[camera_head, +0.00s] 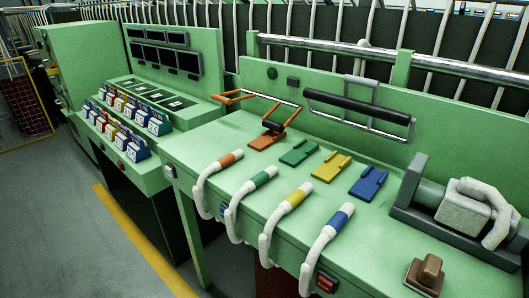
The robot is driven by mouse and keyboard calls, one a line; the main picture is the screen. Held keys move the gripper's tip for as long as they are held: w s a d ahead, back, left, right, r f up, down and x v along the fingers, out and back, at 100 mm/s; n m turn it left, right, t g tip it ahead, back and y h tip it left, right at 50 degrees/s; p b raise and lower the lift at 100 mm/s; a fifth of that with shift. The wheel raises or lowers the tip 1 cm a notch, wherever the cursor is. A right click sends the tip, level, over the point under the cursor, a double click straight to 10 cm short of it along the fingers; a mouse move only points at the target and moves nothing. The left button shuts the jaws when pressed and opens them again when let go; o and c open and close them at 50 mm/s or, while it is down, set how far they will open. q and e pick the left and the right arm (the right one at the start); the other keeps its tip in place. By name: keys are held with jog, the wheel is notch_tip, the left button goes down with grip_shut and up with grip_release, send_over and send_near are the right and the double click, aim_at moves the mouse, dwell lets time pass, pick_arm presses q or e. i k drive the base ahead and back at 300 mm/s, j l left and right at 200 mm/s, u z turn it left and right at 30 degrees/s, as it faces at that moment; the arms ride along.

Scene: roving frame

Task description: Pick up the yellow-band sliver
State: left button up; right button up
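The yellow-band sliver (280,217) is a white, rope-like strand with a yellow band (297,198) near its upper end. It lies over the front edge of the green table, its upper end on the tabletop and the rest bending down the front. It is third from the left in a row, between the green-band sliver (246,193) and the blue-band sliver (322,242). The orange-band sliver (207,183) is at the left end. Neither of my grippers is in view.
Orange (263,143), green (298,152), yellow (331,167) and blue (369,182) plates lie behind the slivers on the green table (212,139). A grey-white mechanism (466,208) and brown block (429,271) stand at right. Grey floor (55,215) is open at lower left.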

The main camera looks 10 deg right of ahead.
aim_at(292, 201)
jog(key=i+j+z, duration=0.6)
jog(key=j+z, duration=0.15)
jog(key=i+j+z, duration=0.15)
jog(key=j+z, duration=0.15)
jog(key=j, duration=0.15)
jog(key=i+j+z, duration=0.1)
jog(key=j+z, duration=0.15)
jog(key=j, duration=0.15)
